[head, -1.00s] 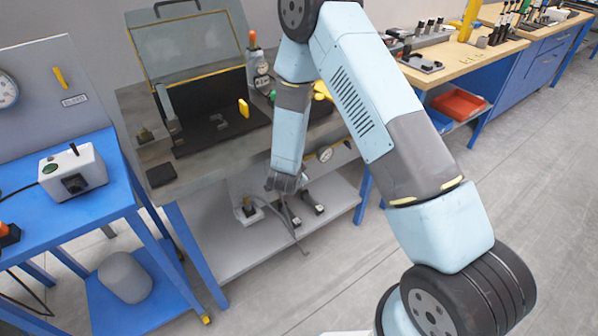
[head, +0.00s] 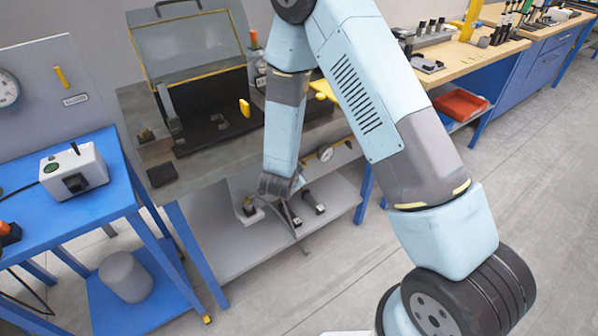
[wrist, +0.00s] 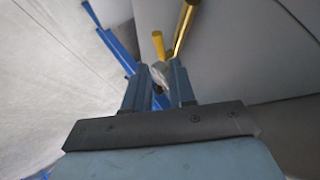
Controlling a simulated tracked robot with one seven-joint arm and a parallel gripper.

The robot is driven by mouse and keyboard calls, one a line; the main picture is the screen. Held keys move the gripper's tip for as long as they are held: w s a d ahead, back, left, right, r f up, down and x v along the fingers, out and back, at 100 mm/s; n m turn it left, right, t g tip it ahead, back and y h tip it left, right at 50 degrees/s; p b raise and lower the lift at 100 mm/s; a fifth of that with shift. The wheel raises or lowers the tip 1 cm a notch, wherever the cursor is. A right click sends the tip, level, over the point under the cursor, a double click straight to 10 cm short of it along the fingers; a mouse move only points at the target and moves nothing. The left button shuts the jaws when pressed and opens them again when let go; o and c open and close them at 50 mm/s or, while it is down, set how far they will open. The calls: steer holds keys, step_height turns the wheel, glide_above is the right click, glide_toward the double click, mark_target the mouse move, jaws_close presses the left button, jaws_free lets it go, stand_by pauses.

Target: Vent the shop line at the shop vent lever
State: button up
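In the wrist view a yellow lever (wrist: 158,45) stands beside a brass-coloured pipe (wrist: 183,28), just beyond my fingertips. A shiny pale part shows in the gap between my fingers; I cannot tell whether they touch it. My gripper (wrist: 160,70) is open, its two fingers apart. In the head view my gripper (head: 296,184) is low under the front of the grey bench, and my forearm hides part of that area. I cannot tell for sure which lever is the shop vent lever.
Another yellow lever (head: 60,77) is on the grey panel at left, above a label. A control box (head: 74,172) stands on the blue table. Small fittings and a hose lie on the lower shelf (head: 220,240). The floor at right is clear.

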steer(key=v, duration=0.6)
steer(key=shift+s+r, duration=0.2)
steer(key=shift+o, duration=0.3)
steer(key=shift+o, duration=0.8)
steer(key=shift+w+d+f, duration=0.1)
steer(key=shift+d, duration=0.05)
steer(key=shift+o, duration=0.3)
steer(key=w+d+f+n+y, duration=0.2)
steer(key=w+d+f, duration=0.1)
steer(key=w+f, duration=0.1)
steer(key=shift+d+y, duration=0.3)
steer(key=shift+d, duration=0.1)
steer(key=shift+s+d+f+n+y, duration=0.55)
steer(key=shift+s+d+n+y, duration=1.15)
steer(key=shift+d+y, duration=3.6)
steer(key=w+a+f+n, duration=0.1)
steer(key=w+a+f, duration=0.3)
steer(key=w+a, duration=0.5)
steer(key=shift+w+a+g, duration=0.3)
steer(key=shift+a+g, duration=0.1)
steer(key=shift+a, duration=0.35)
